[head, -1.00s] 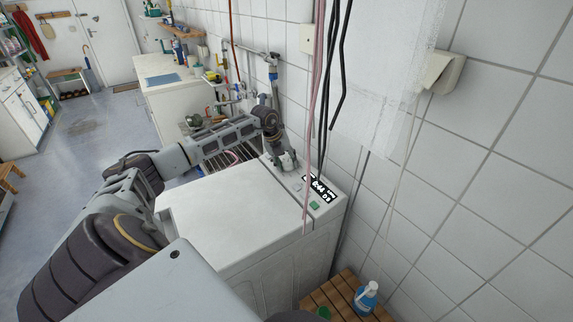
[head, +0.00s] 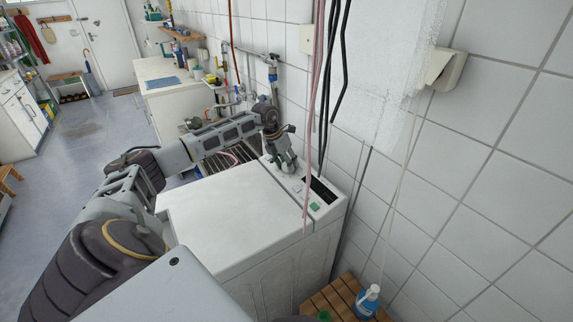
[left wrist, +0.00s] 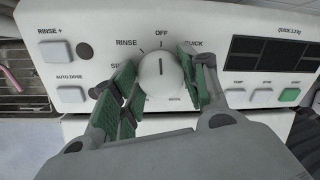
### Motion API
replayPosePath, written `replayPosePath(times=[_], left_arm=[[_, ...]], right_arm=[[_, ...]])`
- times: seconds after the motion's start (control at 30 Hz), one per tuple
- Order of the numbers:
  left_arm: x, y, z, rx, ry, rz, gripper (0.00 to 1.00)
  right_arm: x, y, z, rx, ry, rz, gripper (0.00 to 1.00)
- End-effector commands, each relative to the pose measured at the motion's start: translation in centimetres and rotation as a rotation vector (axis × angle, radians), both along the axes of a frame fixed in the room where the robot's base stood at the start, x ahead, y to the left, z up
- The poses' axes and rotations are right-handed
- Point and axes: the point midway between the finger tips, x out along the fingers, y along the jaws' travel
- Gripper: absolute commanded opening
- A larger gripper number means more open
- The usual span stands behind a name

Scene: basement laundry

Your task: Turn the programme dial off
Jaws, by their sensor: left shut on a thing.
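The white round programme dial (left wrist: 160,72) is in the middle of the left wrist view, on the washing machine's panel. Its dark pointer line stands upright, towards the OFF label (left wrist: 161,33). The green-padded fingers of my left gripper (left wrist: 158,80) are on either side of the dial, shut on it. In the head view my left gripper (head: 287,162) reaches down onto the panel of the white washing machine (head: 235,215) and hides the dial. The panel's display (head: 322,190) is dark; it is blank in the left wrist view too (left wrist: 272,56). My right gripper is not in view.
A green button (left wrist: 290,95) and several grey buttons lie beside the dial. A blue bottle (head: 366,300) stands on a slatted wooden surface (head: 338,294). The tiled wall is close behind the machine.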

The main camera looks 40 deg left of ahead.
Motion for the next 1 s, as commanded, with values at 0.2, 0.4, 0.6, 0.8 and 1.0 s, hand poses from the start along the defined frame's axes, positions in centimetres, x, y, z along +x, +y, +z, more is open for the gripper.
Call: replayPosePath(times=[0.2,0.4,0.6,0.8,1.0], left_arm=[[-0.02,0.04,-0.08,0.022,-0.004,-0.074,0.20],[-0.04,0.03,-0.09,0.029,-0.005,-0.099,0.20],[-0.04,0.03,-0.09,0.030,-0.005,-0.101,0.20],[-0.04,0.04,-0.08,0.030,-0.005,-0.101,0.51],[-0.01,0.02,-0.04,0.029,-0.006,-0.100,0.66]], right_arm=[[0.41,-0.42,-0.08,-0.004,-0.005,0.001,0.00],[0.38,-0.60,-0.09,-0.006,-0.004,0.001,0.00],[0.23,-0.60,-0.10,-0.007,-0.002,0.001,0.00],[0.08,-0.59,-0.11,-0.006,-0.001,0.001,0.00],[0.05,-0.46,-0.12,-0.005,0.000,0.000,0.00]])
